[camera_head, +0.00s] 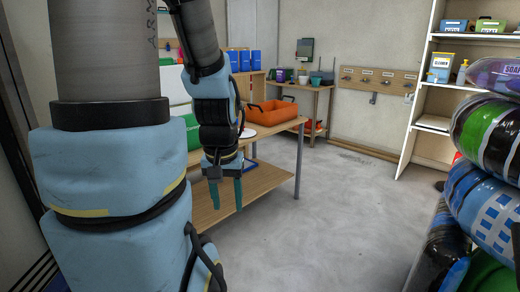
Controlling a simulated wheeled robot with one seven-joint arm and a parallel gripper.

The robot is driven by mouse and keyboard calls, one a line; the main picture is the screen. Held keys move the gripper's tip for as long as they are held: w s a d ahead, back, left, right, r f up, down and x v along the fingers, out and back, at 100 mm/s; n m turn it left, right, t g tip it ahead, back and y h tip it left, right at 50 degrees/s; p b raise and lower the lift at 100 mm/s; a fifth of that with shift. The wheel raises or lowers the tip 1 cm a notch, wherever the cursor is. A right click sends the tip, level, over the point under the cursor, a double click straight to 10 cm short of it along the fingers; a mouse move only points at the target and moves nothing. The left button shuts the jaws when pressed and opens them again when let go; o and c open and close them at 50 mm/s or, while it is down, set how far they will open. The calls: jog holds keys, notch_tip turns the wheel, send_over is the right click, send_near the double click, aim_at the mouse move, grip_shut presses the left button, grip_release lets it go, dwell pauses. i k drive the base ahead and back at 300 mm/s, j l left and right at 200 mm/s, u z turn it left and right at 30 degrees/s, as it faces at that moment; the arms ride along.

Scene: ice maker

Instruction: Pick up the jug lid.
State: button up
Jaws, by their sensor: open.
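My gripper (226,194) hangs pointing down in front of the wooden table (278,128), with its two teal fingers apart and nothing visible between them. A small part of a flat, white, round thing (248,133) shows on the table just right of my wrist. It may be the jug lid, but I cannot tell, as my arm covers most of it. No jug can be made out. My arm hides much of the table's left part.
A green box (192,131) is partly hidden behind my arm. Large wrapped bottles (485,190) crowd the right edge, near a white shelf (425,125). The grey floor (320,225) between is clear.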

aim_at(246, 133)
jog(key=i+l+z, duration=0.25)
jog(key=i+z, duration=0.2)
jog(key=i, duration=0.25)
jog(key=i+z, duration=0.45)
jog(key=i, duration=1.25)
jog(key=i+u, duration=0.2)
jog(key=u, duration=0.2)
jog(key=i+u, duration=0.2)
jog(key=u, duration=0.2)
